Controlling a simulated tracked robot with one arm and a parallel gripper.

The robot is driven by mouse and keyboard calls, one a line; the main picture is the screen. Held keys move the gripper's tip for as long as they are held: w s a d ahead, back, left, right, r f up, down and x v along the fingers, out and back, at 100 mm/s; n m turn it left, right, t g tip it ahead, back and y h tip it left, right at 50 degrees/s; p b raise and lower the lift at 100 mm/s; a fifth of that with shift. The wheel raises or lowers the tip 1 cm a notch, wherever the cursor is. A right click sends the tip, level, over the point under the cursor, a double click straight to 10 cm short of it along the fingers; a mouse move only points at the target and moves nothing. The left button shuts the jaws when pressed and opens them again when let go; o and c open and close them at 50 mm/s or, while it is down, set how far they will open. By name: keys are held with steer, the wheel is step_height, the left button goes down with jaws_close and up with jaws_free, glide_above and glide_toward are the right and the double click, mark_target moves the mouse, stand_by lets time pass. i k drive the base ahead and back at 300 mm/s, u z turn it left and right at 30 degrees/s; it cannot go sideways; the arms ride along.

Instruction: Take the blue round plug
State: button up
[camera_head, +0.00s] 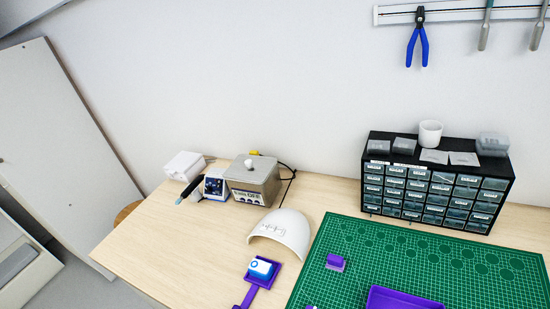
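I cannot clearly make out a blue round plug. A small blue-and-white piece (262,268) with a round mark sits in a purple square holder with a handle (252,291) on the wooden bench, at the lower middle. It is too small to tell whether it is the plug. A small purple block (335,263) stands on the green cutting mat (450,284), with something grey on its top. My gripper is not in view.
A purple tray (400,300) is cut off by the bottom edge. A white curved shell (282,232) lies behind the holder. A grey-beige box device (253,182) and a drawer cabinet (437,180) stand at the back. The bench's left front (165,250) is clear.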

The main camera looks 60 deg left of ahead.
mark_target(261, 269)
steer(key=u, duration=1.6)
steer(key=k, duration=1.3)
steer(key=z, duration=0.3)
steer(key=i, duration=1.75)
steer(key=u, duration=0.5)
